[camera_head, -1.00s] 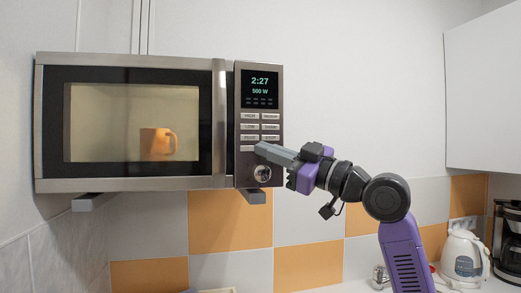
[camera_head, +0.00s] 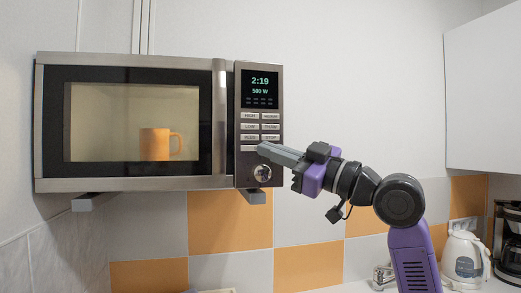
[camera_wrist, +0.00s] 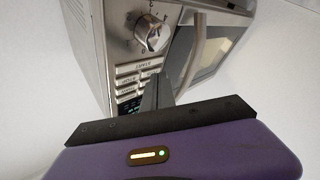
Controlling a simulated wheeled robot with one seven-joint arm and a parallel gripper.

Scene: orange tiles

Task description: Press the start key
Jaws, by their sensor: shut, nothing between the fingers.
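The microwave (camera_head: 228,125) hangs on the wall, its door shut and its window lit. Its display (camera_head: 260,88) reads 2:19 and 500 W. Below are rows of small keys (camera_head: 250,127) and a wide key (camera_head: 248,148) above the round knob (camera_head: 262,173). The start key is probably the wide one, but its label is too small to read surely. My gripper (camera_head: 261,148) is shut and empty, its tips in front of the wide key's right part, hiding it. The wrist view shows the wide key (camera_wrist: 133,66) upside down beside the fingertips; contact cannot be told.
An orange mug (camera_head: 155,145) stands inside the microwave. The door handle (camera_head: 218,123) is left of the key panel. A white kettle (camera_head: 462,257) and a coffee maker (camera_head: 508,240) stand at lower right. A white cabinet (camera_head: 485,100) hangs at upper right.

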